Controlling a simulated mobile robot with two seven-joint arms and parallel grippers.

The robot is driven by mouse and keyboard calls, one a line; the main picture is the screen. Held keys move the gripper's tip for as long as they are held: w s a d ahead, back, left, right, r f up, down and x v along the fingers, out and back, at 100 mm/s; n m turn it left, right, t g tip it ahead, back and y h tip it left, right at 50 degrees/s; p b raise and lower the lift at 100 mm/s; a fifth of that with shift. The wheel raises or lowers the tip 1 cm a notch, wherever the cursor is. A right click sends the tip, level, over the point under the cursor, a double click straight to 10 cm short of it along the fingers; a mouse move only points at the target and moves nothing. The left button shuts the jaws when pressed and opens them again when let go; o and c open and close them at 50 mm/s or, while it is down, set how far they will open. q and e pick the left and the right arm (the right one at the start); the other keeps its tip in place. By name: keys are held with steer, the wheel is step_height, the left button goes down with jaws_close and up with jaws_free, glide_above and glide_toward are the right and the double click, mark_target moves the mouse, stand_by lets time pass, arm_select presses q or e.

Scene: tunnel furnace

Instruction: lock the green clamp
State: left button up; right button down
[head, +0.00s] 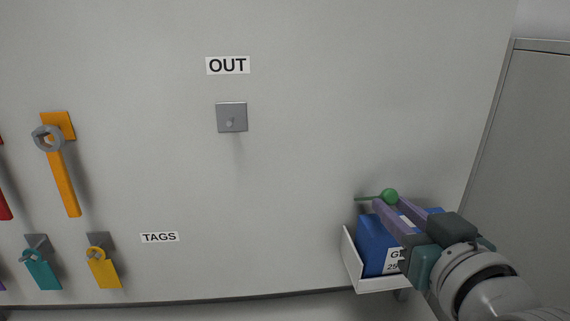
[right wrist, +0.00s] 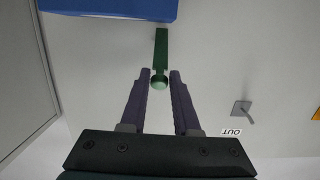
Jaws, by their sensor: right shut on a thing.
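The green clamp shows as a green lever with a round knob (head: 390,195) at the lower right of the head view. Its thin green bar points left from the knob. In the right wrist view the green lever (right wrist: 161,48) runs straight up from the knob, below the blue box. My right gripper (right wrist: 160,77) is shut on the green knob, with one purple finger on each side of it. The gripper partly hides the clamp in the head view, and the rest of the clamp's body cannot be made out. My left gripper is not in view.
A blue box (head: 374,243) sits in a white wall tray (head: 353,262) just below the lever. A grey cabinet (head: 520,150) stands at the right. An orange wrench (head: 64,180), coloured tags (head: 104,271) and an empty grey hook plate (head: 231,117) are on the wall to the left.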

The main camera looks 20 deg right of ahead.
steer(key=f+b, duration=0.1)
steer(key=f, duration=0.1)
steer(key=s+f+b, duration=0.1)
steer(key=f, duration=0.1)
steer(key=f+b, duration=0.2)
steer(key=shift+s+a+f, duration=0.2)
steer(key=shift+s+f, duration=0.05)
steer(key=shift+r, duration=0.15)
steer(key=c, duration=1.5)
jaws_free()
steer(key=shift+c, duration=0.2)
steer(key=o, duration=0.8)
